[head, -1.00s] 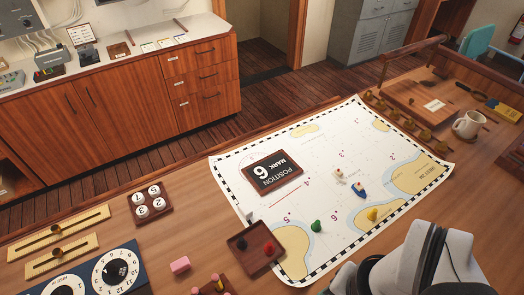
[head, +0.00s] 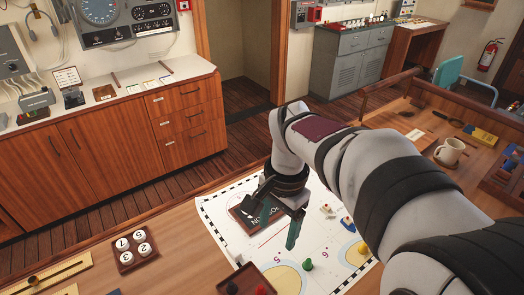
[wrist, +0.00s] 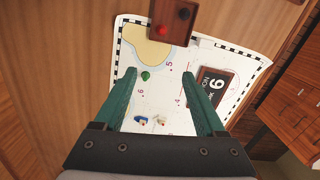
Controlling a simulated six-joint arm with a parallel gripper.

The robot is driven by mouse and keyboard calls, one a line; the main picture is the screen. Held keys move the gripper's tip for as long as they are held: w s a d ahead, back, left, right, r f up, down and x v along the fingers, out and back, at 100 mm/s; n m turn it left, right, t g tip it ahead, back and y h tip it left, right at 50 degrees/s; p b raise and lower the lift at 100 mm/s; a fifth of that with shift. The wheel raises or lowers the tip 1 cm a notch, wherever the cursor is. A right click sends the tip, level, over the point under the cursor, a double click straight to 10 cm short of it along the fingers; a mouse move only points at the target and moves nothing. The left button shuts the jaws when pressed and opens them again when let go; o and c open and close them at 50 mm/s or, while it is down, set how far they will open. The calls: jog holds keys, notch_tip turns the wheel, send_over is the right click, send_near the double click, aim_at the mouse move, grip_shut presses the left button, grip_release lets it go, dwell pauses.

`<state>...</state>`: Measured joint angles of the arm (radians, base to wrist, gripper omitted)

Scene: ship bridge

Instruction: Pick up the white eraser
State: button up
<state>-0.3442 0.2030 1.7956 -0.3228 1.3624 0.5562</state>
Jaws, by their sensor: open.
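A small white block (head: 238,261), which may be the white eraser, lies at the chart's left edge beside the dark tray in the head view. In the wrist view a small pale shape (wrist: 204,43) shows beside that tray, hard to tell from the white paper. My gripper (head: 272,222) is above the chart, in front of the "POSITION MARK 6" plaque (head: 243,213). In the wrist view my gripper (wrist: 160,75) has its green fingers wide apart with nothing between them; the pale shape is beyond the right fingertip.
The chart (head: 213,206) bears a green pawn (head: 307,264), a yellow pawn (head: 363,248) and two little boats, one white (head: 326,210), one blue (head: 347,222). The brown tray (wrist: 157,24) holds a red and a black piece.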

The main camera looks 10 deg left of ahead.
send_over(235, 249)
notch_tip(235, 249, down, 6)
jog(key=shift+m+h, duration=0.3)
jog(key=shift+m, duration=0.2)
notch_tip(235, 249, down, 16)
jog(key=shift+f, duration=0.15)
jog(key=c, duration=1.1)
